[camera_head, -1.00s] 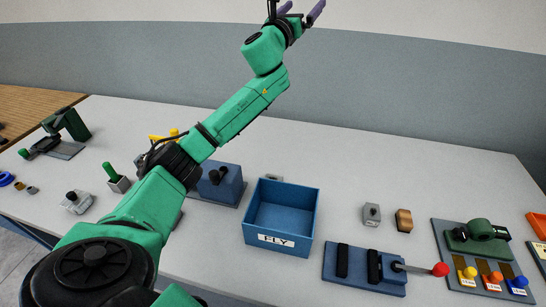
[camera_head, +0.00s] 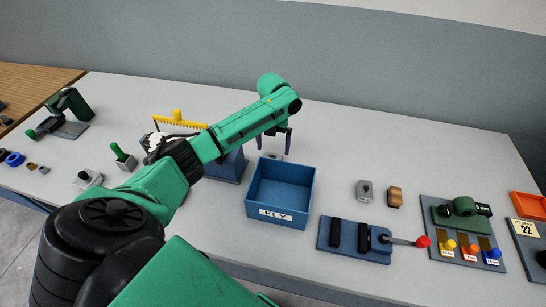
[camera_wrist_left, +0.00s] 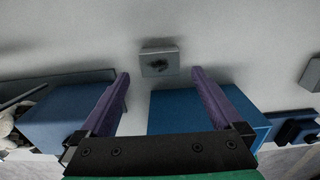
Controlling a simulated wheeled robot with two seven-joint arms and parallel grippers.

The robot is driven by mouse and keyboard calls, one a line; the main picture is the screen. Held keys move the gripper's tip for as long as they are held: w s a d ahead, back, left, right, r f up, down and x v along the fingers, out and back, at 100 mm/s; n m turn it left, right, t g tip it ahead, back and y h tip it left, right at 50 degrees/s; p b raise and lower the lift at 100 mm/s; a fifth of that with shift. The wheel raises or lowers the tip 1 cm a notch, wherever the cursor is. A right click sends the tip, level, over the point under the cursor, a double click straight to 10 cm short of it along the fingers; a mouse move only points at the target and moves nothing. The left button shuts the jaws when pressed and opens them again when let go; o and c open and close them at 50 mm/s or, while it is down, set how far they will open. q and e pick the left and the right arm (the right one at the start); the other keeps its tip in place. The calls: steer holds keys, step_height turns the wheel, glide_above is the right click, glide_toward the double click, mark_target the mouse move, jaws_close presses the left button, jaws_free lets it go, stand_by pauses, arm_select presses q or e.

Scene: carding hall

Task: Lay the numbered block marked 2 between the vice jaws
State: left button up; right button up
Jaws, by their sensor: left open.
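My left gripper (camera_head: 274,143) is open and points down behind the blue bin, with its purple fingers apart. In the left wrist view its fingertips (camera_wrist_left: 160,76) stand on either side of a small grey block (camera_wrist_left: 160,61) with a dark mark that I cannot read. In the head view this block (camera_head: 274,155) shows only partly, between the fingers and behind the bin. The vice (camera_head: 350,253) has a blue base, two black jaws with a gap between them, and a red-knobbed handle. The gap looks empty. My right gripper is not in view.
The blue bin (camera_head: 278,216) labelled FLY stands just in front of the gripper. A blue box (camera_head: 226,168) is left of it. A grey piece (camera_head: 364,190) and a brown piece (camera_head: 394,197) lie behind the vice. A panel with coloured knobs (camera_head: 460,262) is at right.

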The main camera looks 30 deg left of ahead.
arm_select(q)
step_height(320, 180, down, 4)
steer(key=shift+s+f+p, duration=0.1)
steer(key=shift+f+p, duration=0.15)
steer(key=shift+p, duration=0.6)
steer(key=shift+f, duration=0.45)
steer(key=shift+r, duration=0.1)
jaws_close()
steer(key=shift+r, duration=0.1)
step_height(320, 180, up, 16)
steer(key=b, duration=0.3)
step_height(320, 180, up, 4)
glide_above(273, 157)
steer(key=shift+p, duration=0.3)
